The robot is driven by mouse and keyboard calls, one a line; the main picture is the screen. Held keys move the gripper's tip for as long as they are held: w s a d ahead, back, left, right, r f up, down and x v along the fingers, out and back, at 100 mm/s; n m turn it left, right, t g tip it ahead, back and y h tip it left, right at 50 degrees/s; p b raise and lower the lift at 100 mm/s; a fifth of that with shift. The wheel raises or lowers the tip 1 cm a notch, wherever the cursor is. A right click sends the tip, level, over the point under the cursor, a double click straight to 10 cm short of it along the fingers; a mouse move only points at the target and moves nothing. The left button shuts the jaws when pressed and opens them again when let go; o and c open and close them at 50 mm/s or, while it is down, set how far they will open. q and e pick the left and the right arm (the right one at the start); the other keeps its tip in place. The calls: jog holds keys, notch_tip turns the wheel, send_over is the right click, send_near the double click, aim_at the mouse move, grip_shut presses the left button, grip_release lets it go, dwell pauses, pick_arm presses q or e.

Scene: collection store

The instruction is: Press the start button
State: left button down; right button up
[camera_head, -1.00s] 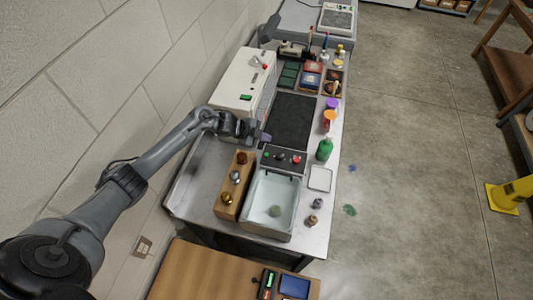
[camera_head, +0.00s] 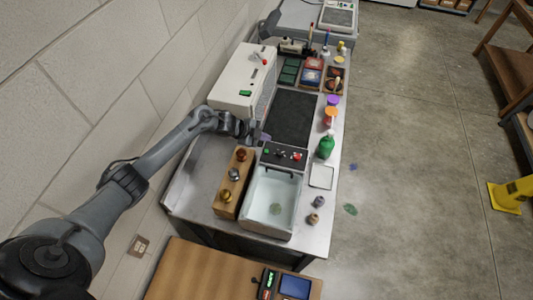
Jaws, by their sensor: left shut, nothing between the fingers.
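A dark control panel (camera_head: 284,155) sits at the far end of a basin on the steel table. It has a green button (camera_head: 266,151) at its left end, a dark knob in the middle and a red button (camera_head: 297,156) at its right end. No label is readable. My left gripper (camera_head: 263,137) is shut and empty, close to the panel's left far corner, near the green button. I cannot tell its height above the panel, and no contact shows. My right gripper is not in view.
A white machine (camera_head: 240,76) stands beside my left wrist. The water-filled basin (camera_head: 250,215) and a wooden block (camera_head: 221,205) with several knobs lie nearer. A black mat (camera_head: 291,118) lies beyond the panel; a green bottle (camera_head: 326,147) stands to its right.

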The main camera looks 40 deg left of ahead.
pick_arm(q)
jog(key=b, duration=0.3)
send_over(266, 151)
jog(key=f, duration=0.4)
jog(key=shift+s+a+f, duration=0.15)
jog(key=shift+s+f, duration=0.15)
jog(key=shift+s, duration=0.1)
jog(key=shift+f+b, duration=0.45)
jog(key=shift+f, duration=0.05)
dwell(0.8)
jog(key=shift+f, duration=0.15)
jog(key=shift+f, duration=0.25)
jog(key=shift+b, duration=0.3)
